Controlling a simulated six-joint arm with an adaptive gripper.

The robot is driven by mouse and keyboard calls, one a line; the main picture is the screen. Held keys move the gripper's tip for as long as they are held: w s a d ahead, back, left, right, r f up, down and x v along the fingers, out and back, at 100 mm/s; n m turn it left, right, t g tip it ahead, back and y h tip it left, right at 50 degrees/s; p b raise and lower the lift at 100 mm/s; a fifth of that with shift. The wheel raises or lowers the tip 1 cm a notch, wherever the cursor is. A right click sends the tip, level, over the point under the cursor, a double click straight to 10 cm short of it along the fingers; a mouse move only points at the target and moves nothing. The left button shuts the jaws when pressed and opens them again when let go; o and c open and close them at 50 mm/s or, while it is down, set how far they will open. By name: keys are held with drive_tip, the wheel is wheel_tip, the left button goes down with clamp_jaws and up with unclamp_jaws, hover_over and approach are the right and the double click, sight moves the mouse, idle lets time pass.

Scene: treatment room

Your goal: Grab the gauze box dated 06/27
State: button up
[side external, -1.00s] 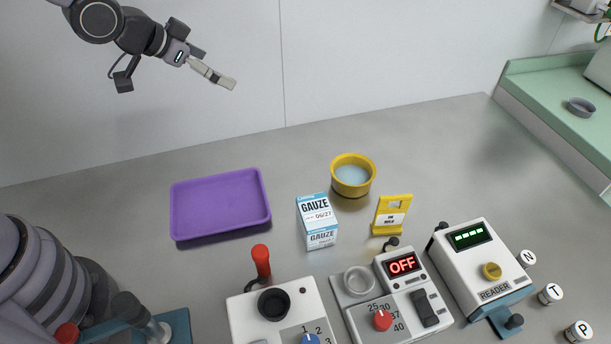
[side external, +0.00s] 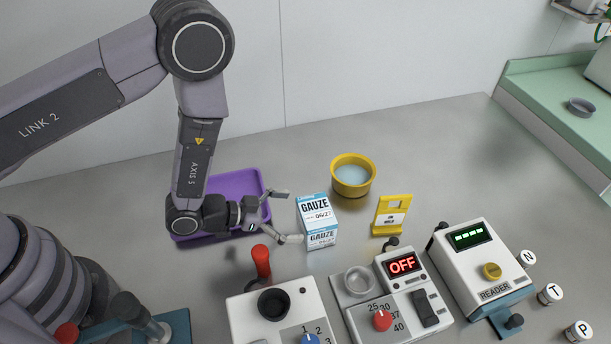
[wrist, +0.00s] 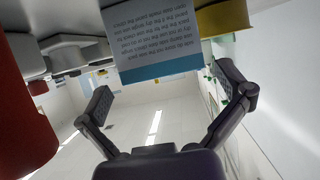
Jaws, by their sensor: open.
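The gauze box (side external: 317,221) is white and blue, printed GAUZE and 06/27, and stands on the grey table right of the purple tray. My gripper (side external: 291,216) is open and empty, low to the left of the box, with its fingers pointing right toward it. In the wrist view the box's printed side and blue band (wrist: 155,45) show upside down at the top. There the two spread fingers of my gripper (wrist: 172,98) lie below it in the picture. The box does not appear gripped.
The purple tray (side external: 246,182) lies partly behind my arm. A red-handled lever (side external: 262,262) stands just in front of my gripper. A yellow bowl (side external: 352,177) and a yellow holder (side external: 392,214) stand right of the box. Control devices (side external: 402,266) line the front.

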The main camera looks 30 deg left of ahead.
sight(316, 215)
drive_tip(key=x, duration=0.5)
